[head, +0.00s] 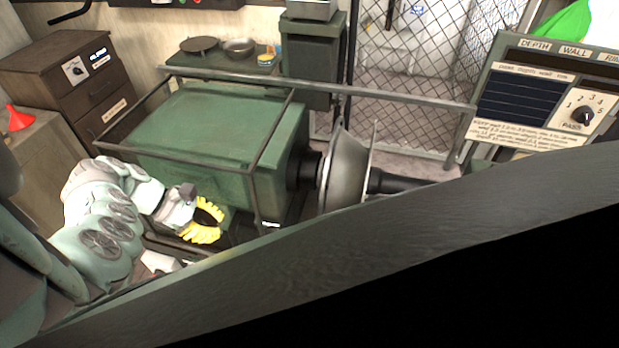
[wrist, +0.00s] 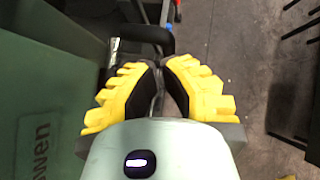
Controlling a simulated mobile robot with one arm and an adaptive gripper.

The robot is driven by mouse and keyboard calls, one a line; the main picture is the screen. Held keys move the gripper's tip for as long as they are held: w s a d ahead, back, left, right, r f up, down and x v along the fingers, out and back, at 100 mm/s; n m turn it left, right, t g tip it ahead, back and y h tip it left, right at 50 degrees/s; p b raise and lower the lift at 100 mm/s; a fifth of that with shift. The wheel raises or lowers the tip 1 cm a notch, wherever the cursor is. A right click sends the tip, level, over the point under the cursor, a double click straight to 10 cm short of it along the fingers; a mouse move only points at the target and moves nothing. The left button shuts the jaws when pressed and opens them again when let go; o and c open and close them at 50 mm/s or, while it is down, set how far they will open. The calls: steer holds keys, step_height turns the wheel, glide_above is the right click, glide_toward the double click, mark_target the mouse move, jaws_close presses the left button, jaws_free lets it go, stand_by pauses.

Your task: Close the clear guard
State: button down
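The clear guard (head: 273,135) shows in the head view as a thin dark frame around the green machine housing; its panes are too clear to make out. A metal bowl form (head: 345,172) stands uncovered to the right of the frame. My gripper (head: 221,224) is low in front of the housing, left of the frame's front upright, with its yellow fingers apart and seemingly empty. In the wrist view, a black curved handle (wrist: 147,34) with a metal end lies just beyond the fingertips (wrist: 168,66). I cannot tell whether it belongs to the guard.
A long grey rail (head: 320,87) runs behind the housing. A control panel (head: 545,95) is at the right. A dark beam (head: 300,245) crosses the foreground and hides the lower right. In the wrist view, grey floor (wrist: 240,50) lies right of the gripper.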

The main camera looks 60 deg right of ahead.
steer(key=shift+s+d, duration=0.2)
steer(key=shift+s, duration=0.1)
steer(key=shift+s, duration=0.1)
